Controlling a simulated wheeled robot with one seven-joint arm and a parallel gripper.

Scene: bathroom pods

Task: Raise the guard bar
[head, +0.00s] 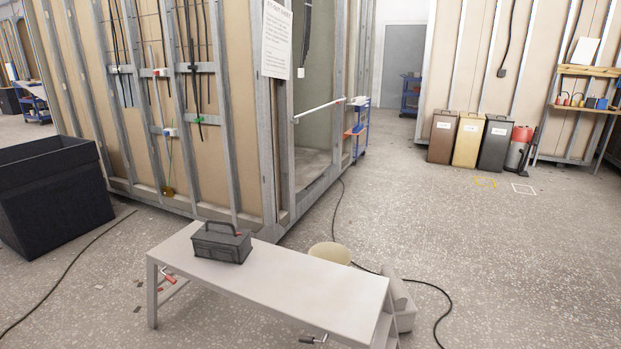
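The guard bar (319,110) is a thin white bar across the open doorway of the bathroom pod (232,172). It runs roughly level between the two door posts, with a small red mark near its right end. It appears lowered across the opening. How its ends are fixed is too small to tell. My gripper is not in view, so where it is relative to the bar cannot be seen.
A light bench (290,290) with a dark toolbox (221,242) stands in front of the pod. A dark cable (436,288) crosses the floor. A black bin (52,195) stands left. Floor right of the bench is mostly clear. Several bins, including a brown one (442,137), line the back wall.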

